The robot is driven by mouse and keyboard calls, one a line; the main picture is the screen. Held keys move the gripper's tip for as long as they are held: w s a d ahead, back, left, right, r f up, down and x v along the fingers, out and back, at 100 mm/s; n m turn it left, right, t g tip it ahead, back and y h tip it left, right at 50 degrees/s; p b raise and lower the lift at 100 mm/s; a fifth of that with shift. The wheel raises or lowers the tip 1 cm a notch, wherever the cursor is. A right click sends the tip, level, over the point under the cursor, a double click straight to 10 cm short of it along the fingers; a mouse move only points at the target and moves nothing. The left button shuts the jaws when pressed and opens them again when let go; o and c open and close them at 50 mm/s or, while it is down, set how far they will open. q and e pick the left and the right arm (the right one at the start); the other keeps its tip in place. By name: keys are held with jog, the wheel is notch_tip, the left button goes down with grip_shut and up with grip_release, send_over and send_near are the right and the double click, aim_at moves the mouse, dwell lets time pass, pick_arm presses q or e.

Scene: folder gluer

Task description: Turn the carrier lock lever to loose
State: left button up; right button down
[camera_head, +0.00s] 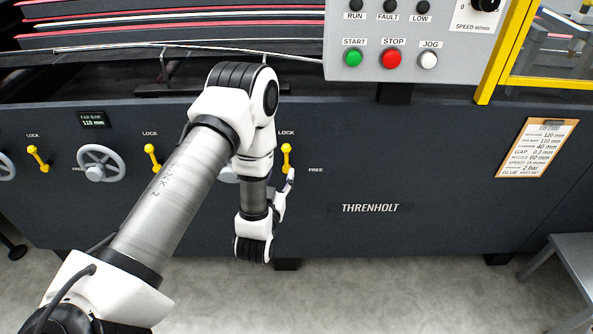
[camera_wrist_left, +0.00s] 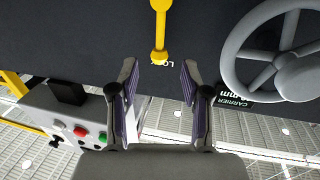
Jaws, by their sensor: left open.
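The yellow carrier lock lever (camera_head: 286,158) is on the dark machine front, just right of my left arm. It stands upright, its knob end toward the LOCK label; a FREE label is to its right. In the left wrist view, which is upside down, the lever (camera_wrist_left: 160,30) hangs from the top edge with its knob near the LOCK label. My left gripper (camera_wrist_left: 159,75) is open, its two fingertips short of the knob and on either side of its line, with nothing between them. In the head view the gripper (camera_head: 287,181) shows small, beside the lever's lower end.
A grey handwheel (camera_wrist_left: 275,62) and a CARRIER display (camera_wrist_left: 232,99) are beside the lever. Other yellow levers (camera_head: 152,157) and a handwheel (camera_head: 101,163) are to the left. The button panel (camera_head: 375,78) hangs above.

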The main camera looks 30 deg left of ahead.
aim_at(286, 155)
pick_arm(q)
jog(key=x, duration=0.7)
jog(key=shift+w+a, duration=0.1)
jog(key=shift+w, duration=0.2)
jog(key=shift+r, duration=0.1)
jog(key=shift+c, duration=0.4)
grip_shut()
